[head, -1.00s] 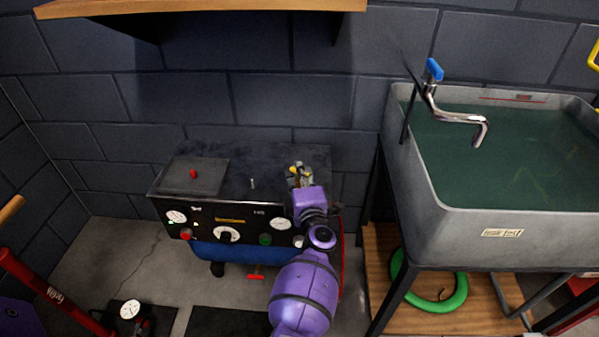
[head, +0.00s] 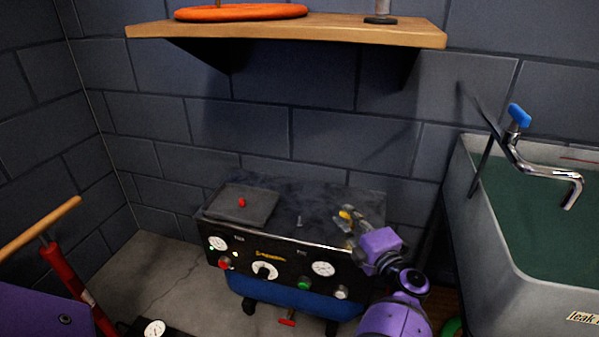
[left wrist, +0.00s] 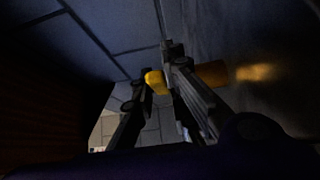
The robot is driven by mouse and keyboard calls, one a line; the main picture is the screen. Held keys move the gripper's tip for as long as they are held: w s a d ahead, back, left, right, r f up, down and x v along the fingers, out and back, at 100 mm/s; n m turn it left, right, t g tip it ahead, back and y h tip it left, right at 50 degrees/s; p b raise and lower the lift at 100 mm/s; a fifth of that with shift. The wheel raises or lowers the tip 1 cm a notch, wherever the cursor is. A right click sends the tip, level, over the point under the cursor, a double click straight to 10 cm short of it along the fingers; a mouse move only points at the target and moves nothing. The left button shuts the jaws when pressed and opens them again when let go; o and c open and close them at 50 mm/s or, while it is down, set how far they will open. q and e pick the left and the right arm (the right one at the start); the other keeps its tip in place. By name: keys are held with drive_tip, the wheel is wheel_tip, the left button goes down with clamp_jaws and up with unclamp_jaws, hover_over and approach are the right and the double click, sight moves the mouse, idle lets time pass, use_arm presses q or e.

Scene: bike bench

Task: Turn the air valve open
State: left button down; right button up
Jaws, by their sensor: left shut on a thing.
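The air valve's yellow handle (head: 345,214) shows at the right end of the black-topped compressor (head: 290,245). My left gripper (head: 347,222), on a purple arm, is at that handle. In the left wrist view the yellow handle (left wrist: 154,83) is between the dark fingers (left wrist: 158,85), and the gripper is shut on it. A brass-coloured cylinder (left wrist: 213,74) shows behind the right finger, perhaps the valve's body. The fingers hide much of the valve, so its exact angle cannot be told. My right gripper is not in view.
A wooden shelf (head: 290,32) with an orange ring (head: 240,13) overhangs the compressor. A grey sink (head: 480,235) with a blue-handled tap (head: 540,165) stands at the right. A red pump (head: 66,270) with a wooden handle stands at the left.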

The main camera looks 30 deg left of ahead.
use_arm(q)
drive_tip(key=c, duration=1.7)
unclamp_jaws()
drive_tip(key=shift+w+r, duration=0.1)
drive_tip(key=shift+r, duration=0.05)
drive_tip(key=shift+c, duration=0.2)
drive_tip(key=v, duration=0.7)
drive_tip(key=shift+s+d, duration=0.2)
drive_tip(key=shift+s, duration=0.05)
